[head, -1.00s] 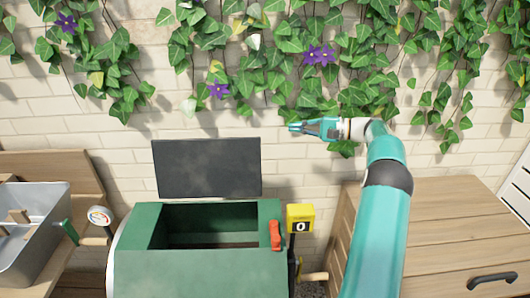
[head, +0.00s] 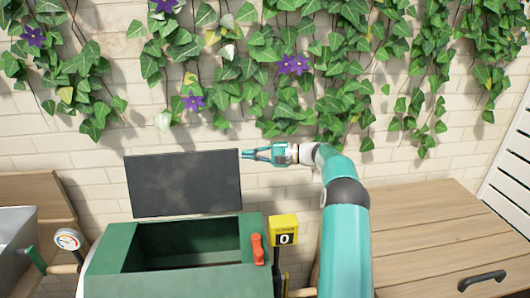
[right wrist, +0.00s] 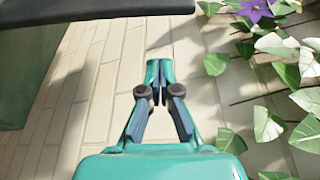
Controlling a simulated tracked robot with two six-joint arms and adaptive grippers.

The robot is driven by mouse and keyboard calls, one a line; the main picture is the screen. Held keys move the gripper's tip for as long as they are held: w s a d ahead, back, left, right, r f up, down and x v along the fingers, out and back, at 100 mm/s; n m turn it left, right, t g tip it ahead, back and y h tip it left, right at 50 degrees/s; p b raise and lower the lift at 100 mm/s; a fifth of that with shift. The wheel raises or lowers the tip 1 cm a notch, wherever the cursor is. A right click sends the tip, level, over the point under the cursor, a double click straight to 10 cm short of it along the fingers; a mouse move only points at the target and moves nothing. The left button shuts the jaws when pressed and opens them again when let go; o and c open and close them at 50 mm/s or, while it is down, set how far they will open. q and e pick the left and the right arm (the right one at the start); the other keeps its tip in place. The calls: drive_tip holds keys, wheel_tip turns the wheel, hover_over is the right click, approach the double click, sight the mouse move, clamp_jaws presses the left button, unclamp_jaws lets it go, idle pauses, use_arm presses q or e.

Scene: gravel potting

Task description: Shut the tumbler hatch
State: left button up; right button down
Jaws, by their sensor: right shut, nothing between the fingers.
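The tumbler is a green drum (head: 110,262) with a dark rectangular opening on top. Its hatch (head: 183,183), a dark flat panel, stands raised at the back of the opening, in front of the brick wall. My right gripper (head: 246,154) is shut and empty, pointing left, with its tips at the hatch's upper right corner. I cannot tell whether they touch. In the right wrist view, the shut fingers (right wrist: 157,72) lie below the dark hatch edge (right wrist: 100,12), with the green drum (right wrist: 30,85) at left. My left gripper is out of view.
A red latch (head: 258,249) and a yellow counter reading 0 (head: 284,230) sit at the drum's right. A dial gauge (head: 68,239) and a grey basin (head: 15,240) are at left. A wooden cabinet (head: 430,235) stands right. Ivy (head: 340,85) hangs above.

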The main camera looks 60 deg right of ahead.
drive_tip(key=shift+s+a+r+p, duration=0.1)
drive_tip(key=shift+a+r+p, duration=0.1)
drive_tip(key=shift+a, duration=0.4)
drive_tip(key=shift+s+a+r+p, duration=0.1)
drive_tip(key=shift+a+r+p, duration=0.05)
drive_tip(key=shift+a, duration=0.45)
drive_tip(key=shift+a+r+p, duration=0.15)
drive_tip(key=shift+a+p, duration=0.05)
drive_tip(key=shift+a, duration=0.4)
drive_tip(key=shift+a, duration=0.1)
